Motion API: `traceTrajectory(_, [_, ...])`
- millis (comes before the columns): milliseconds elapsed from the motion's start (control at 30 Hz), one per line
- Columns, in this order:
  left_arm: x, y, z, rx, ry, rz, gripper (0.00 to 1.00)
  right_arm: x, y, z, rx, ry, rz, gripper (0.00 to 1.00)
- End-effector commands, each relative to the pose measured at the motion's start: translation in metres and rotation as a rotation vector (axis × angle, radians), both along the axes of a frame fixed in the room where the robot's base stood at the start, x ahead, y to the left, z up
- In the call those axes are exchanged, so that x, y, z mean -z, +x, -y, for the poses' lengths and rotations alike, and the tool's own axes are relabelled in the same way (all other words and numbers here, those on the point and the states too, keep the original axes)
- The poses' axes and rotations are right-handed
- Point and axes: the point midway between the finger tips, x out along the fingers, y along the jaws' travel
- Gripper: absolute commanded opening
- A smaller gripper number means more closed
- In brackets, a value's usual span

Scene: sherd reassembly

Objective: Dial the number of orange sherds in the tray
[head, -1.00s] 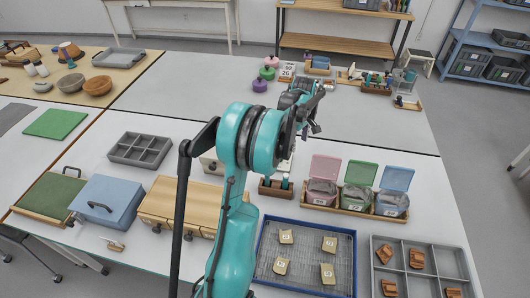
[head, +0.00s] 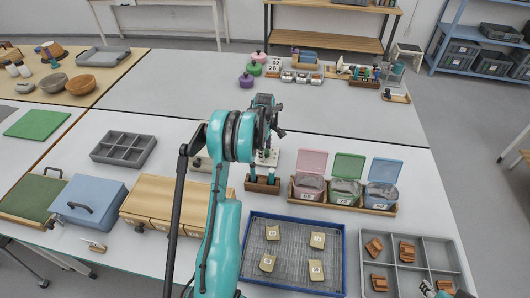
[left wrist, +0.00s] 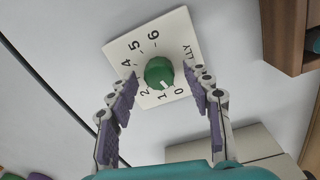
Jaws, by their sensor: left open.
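My left gripper (head: 275,118) is over the white table. In the left wrist view its purple fingers (left wrist: 163,93) stand open on either side of a green knob (left wrist: 159,72), with gaps visible. The knob is on a white number plate (left wrist: 148,49) marked from 0 to 6. A pale mark on its lower edge faces the 0 and 1 side; I cannot tell which exactly. Several orange-brown sherds (head: 407,251) lie in a grey sectioned tray (head: 416,238) at right. What seems to be my right gripper (head: 428,286) barely shows over its front edge.
A blue-rimmed tray (head: 293,219) holds several beige sherds. Behind it is a rack with pink (head: 312,161), green and blue lidded bins. A wooden drawer box (head: 165,195) and a blue box (head: 90,203) stand left.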

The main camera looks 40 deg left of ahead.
Motion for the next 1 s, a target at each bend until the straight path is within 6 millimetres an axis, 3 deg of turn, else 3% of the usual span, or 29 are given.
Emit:
traceTrajectory(233, [0.0020,0.0001,0.0001,0.000,0.000,0.000,0.50,0.0001,0.0001,0.0000,0.000,0.000,0.000,0.37])
traceTrajectory(267, [0.0020,0.0002,0.0000,0.000,0.000,0.000,0.45,0.0001,0.0001,0.0000,0.000,0.000,0.000,0.37])
traceTrajectory(433, [0.0019,0.0001,0.0001,0.001,0.000,0.000,0.00,0.0002,0.0001,0.0000,0.000,0.000,0.000,0.37])
traceTrajectory(767, [0.0019,0.0000,0.0001,0.024,0.000,-0.001,0.00,-0.0001,0.0001,0.0000,0.000,0.000,0.000,0.37])
traceTrajectory(1000, [0.0020,0.0005,0.0000,0.139,-0.001,-0.001,0.00,-0.0014,0.0001,0.0000,0.000,0.000,0.000,0.37])
